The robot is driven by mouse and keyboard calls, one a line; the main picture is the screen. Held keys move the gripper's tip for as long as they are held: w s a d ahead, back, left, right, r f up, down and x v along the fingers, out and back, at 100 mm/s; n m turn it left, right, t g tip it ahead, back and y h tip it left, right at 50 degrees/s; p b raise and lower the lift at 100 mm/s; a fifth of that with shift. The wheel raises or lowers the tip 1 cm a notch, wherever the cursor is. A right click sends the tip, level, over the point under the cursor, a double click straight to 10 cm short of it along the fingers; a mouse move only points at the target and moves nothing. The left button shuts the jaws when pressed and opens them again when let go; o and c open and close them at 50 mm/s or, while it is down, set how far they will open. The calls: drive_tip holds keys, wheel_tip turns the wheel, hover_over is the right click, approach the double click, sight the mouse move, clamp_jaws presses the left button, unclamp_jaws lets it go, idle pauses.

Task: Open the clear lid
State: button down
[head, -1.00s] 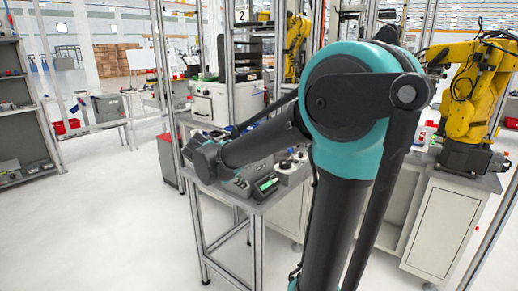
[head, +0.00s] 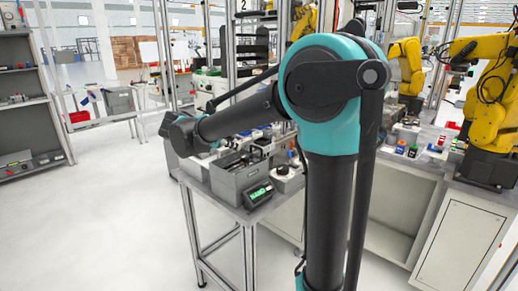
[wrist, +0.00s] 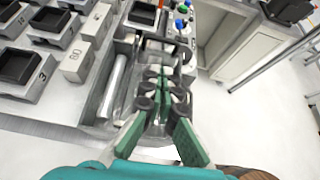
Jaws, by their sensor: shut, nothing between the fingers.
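My gripper (wrist: 165,82) shows in the wrist view with green-padded fingers drawn together and nothing held. It is over a grey box-like fixture (wrist: 102,98) at the table edge. A pale, see-through-looking rod or strip (wrist: 117,85) lies in it, left of the fingers. I cannot pick out the clear lid for certain in either view. In the head view my arm reaches left over the workbench (head: 228,212), and the fingers are not clearly visible there. A grey open bin (head: 232,181) stands below the arm.
A device with a green display (head: 258,195) sits at the bench's front corner. Numbered grey blocks with black trays (wrist: 22,65) fill the left of the wrist view. Blue and green knobs (wrist: 181,16) lie beyond the fingers. Yellow robot arms (head: 490,100) stand right. Floor at left is open.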

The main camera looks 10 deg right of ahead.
sight(252, 157)
drive_tip(key=shift+w+d+f, duration=0.25)
drive_tip(key=shift+w+d, duration=0.1)
drive_tip(key=shift+d, duration=0.15)
drive_tip(key=x, duration=0.9)
drive_tip(key=shift+r, duration=0.15)
